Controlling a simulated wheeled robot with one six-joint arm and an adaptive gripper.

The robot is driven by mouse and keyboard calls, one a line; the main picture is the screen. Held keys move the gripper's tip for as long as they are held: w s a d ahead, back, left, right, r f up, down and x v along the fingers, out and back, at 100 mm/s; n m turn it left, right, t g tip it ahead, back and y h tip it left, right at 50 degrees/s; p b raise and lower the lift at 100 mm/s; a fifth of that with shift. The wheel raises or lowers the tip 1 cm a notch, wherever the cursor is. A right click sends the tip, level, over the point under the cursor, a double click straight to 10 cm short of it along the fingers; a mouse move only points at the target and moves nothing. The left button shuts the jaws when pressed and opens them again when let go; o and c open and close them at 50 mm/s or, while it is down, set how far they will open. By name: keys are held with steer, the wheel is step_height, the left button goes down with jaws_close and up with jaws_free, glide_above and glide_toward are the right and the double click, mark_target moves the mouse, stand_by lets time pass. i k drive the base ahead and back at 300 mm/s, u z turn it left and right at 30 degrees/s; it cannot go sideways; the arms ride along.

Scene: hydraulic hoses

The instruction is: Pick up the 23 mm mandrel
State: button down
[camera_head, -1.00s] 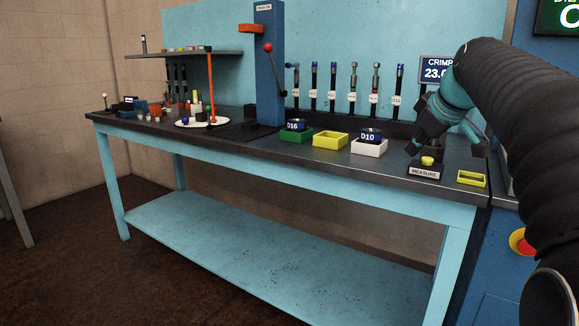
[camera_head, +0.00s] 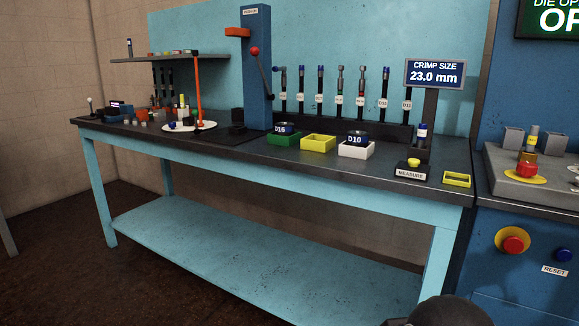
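I cannot pick out a mandrel marked 23 mm by any label. The display (camera_head: 434,74) above the bench reads "CRIMP SIZE 23.0 mm". Small upright pieces stand on the white round plate (camera_head: 189,127) and on the wall shelf (camera_head: 180,56) at the left, too small to read. My gripper is not in view; only a dark rounded part of my arm shows at the bottom edge.
The workbench (camera_head: 290,165) carries a green bin (camera_head: 284,140), a yellow bin (camera_head: 318,143), a white bin (camera_head: 356,150) and a small yellow tray (camera_head: 457,180). Several labelled hoses hang behind. A blue press column (camera_head: 257,70) stands left of them. A blue machine (camera_head: 530,250) stands right.

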mark_target(421, 133)
steer(key=u, duration=1.3)
steer(key=i, duration=0.75)
steer(key=z, duration=3.5)
